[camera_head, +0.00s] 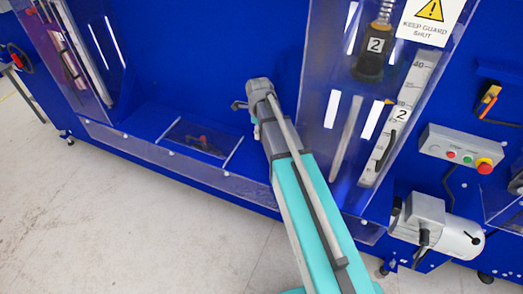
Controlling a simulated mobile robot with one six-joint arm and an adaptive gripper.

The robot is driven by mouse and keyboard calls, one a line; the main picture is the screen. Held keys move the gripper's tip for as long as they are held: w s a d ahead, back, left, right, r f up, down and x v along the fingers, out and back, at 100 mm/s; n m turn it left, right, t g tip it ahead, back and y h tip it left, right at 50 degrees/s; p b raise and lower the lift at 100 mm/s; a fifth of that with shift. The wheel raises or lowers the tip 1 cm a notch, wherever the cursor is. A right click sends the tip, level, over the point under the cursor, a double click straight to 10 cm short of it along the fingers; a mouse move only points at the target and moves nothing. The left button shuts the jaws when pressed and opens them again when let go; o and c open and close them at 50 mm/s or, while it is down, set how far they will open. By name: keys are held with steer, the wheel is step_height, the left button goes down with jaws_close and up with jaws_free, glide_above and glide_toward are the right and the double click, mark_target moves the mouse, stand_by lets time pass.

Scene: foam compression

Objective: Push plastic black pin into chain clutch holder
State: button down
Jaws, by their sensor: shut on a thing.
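My arm, teal and grey, reaches up from the bottom right across the middle of the camera_head view. Its grey far end is in front of the blue machine. I cannot make out my gripper's fingers or anything between them; the arm's end joint hides that spot or they are out of sight. I cannot make out the black pin. No part that I can tell to be the chain clutch holder shows. A small dark mechanism (201,139) sits behind a clear window low on the machine, too small to identify.
The blue machine (160,85) fills the back, with a clear guard (322,110) right of my arm. A grey control box (460,147) with buttons and a white motor-like cylinder (455,238) are at the right. The pale floor (110,225) is clear at lower left.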

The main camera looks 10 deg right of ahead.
steer(key=shift+a, duration=0.1)
steer(key=shift+f+b, duration=0.4)
steer(key=shift+b, duration=0.05)
steer(key=b, duration=0.4)
glide_above(259, 154)
step_height(259, 154, down, 4)
steer(key=shift+w+f, duration=0.1)
steer(key=shift+w, duration=0.05)
steer(key=shift+f, duration=0.1)
step_height(259, 154, down, 4)
steer(key=b, duration=0.4)
steer(key=shift+f+b, duration=0.15)
steer(key=shift+b, duration=0.2)
